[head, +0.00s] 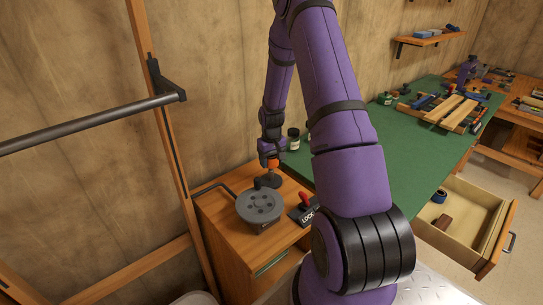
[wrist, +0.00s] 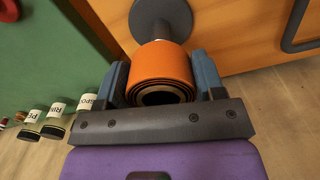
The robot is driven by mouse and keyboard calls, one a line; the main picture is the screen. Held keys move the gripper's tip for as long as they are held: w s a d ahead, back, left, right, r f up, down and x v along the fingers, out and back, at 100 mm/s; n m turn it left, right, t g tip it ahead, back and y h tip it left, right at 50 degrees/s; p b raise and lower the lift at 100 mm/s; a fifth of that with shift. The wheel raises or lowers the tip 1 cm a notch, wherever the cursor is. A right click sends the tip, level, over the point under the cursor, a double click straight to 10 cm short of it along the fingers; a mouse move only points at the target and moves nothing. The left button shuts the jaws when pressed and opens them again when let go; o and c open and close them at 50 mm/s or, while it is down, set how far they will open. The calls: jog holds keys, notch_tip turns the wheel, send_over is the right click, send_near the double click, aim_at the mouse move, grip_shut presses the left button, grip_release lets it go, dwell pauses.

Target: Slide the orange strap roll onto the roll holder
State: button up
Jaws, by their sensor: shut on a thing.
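The orange strap roll (wrist: 160,65) is between the two fingers of my gripper (wrist: 162,85), which is shut on it. Its dark centre hole faces the wrist camera. A grey roll holder with a thick post (wrist: 162,14) and a round base shows just beyond the roll, in line with it. I cannot tell whether the post enters the roll's hole. In the head view the roll (head: 273,163) is a small orange patch at my gripper (head: 272,160), right above the dark grey holder (head: 267,182) on the wooden cabinet. My arm hides part of the area.
A grey disc with holes (head: 260,206) and a black LOCK-labelled block with a red handle (head: 306,209) stand close by on the cabinet top (head: 228,197). Labelled jars (head: 293,138) stand on the green bench (head: 420,150). An open drawer (head: 462,222) juts out at right.

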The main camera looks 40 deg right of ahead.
aim_at(272, 170)
jog(key=shift+f, duration=2.4)
jog(key=shift+f, duration=1.15)
jog(key=o, duration=1)
notch_tip(272, 170, up, 11)
jog(key=shift+f, duration=0.15)
